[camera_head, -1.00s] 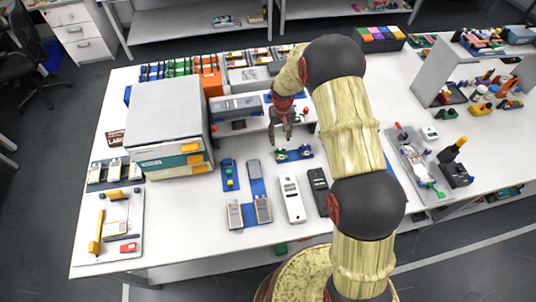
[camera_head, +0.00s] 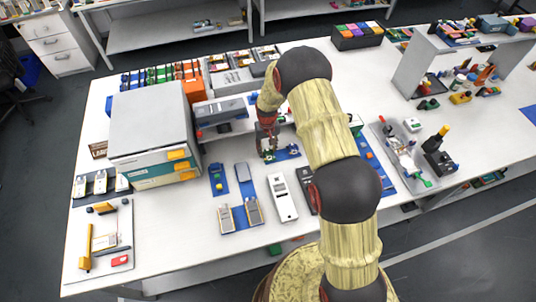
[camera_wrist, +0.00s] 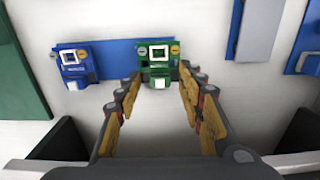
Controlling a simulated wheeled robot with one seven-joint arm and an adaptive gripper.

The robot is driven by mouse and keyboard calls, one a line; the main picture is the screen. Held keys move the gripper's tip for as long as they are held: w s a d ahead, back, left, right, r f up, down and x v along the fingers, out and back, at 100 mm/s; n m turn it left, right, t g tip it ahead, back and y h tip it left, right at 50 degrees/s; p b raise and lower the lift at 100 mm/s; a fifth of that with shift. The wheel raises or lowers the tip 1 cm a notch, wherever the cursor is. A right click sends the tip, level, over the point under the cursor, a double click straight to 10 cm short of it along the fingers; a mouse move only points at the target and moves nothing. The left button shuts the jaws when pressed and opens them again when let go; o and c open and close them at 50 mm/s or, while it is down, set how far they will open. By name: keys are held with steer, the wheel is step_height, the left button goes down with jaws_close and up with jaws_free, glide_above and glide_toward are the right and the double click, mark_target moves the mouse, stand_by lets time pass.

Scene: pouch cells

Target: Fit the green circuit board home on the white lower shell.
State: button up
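The green circuit board (camera_wrist: 157,62) lies at one end of a blue strip (camera_wrist: 108,57) in the wrist view. My gripper (camera_wrist: 160,82) is open, with its fingers on either side of the board's near end. I cannot tell whether they touch it. Nothing is held. In the head view my gripper (camera_head: 267,152) is low over the strip's left end and partly hides the board. A long white shell (camera_head: 282,198), which looks like the lower shell, lies on the table in front of the strip, apart from the gripper.
A blue board (camera_wrist: 73,68) sits on the same strip. A dark shell (camera_head: 307,190) lies right of the white one. Grey parts (camera_head: 240,214) on a blue mat lie left of it.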

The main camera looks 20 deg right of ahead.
jaws_close()
stand_by(0.6)
